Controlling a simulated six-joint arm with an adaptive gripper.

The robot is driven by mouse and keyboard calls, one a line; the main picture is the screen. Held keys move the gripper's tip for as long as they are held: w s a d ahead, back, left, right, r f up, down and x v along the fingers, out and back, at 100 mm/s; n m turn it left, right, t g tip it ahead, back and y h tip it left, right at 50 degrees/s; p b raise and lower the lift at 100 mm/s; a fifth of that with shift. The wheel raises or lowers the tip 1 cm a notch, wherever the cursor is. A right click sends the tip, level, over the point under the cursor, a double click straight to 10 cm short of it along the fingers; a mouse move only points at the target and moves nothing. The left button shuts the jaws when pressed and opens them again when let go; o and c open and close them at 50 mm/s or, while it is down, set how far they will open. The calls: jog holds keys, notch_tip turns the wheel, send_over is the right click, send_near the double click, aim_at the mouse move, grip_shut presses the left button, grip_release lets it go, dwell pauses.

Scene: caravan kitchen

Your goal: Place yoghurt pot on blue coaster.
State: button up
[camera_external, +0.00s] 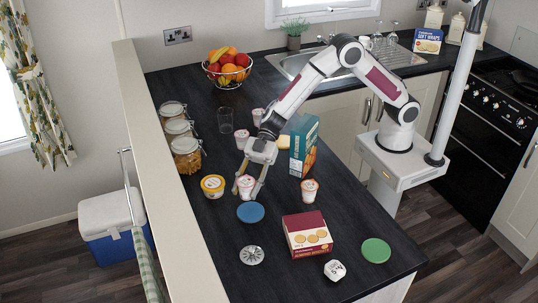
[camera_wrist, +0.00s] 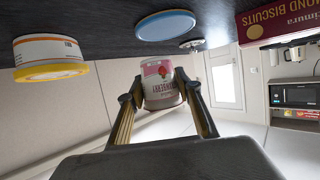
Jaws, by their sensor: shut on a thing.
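A pink-and-white yoghurt pot (camera_external: 246,186) is between the fingers of my gripper (camera_external: 249,188), which is shut on it. In the wrist view the pot (camera_wrist: 160,84) shows a strawberry label, with a finger of my gripper (camera_wrist: 158,95) on each side. The blue coaster (camera_external: 250,212) lies flat and bare on the dark worktop, just in front of the pot in the external view. The coaster (camera_wrist: 165,25) also shows in the wrist view, apart from the pot. Whether the pot touches the worktop is hard to tell.
A yellow-lidded tub (camera_external: 212,186) stands left of the pot. Other pots (camera_external: 309,190), a blue carton (camera_external: 303,146), a biscuit box (camera_external: 307,235), a metal disc (camera_external: 251,255), a small white pot (camera_external: 335,270) and a green coaster (camera_external: 376,250) stand around. Jars (camera_external: 186,153) line the left edge.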

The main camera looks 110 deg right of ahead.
aim_at(248, 193)
jog(key=shift+f, duration=1.85)
jog(key=shift+f, duration=0.15)
jog(key=o, duration=1.2)
jog(key=shift+s+d+r, duration=0.35)
jog(key=v, duration=1.1)
jog(key=shift+f, duration=0.1)
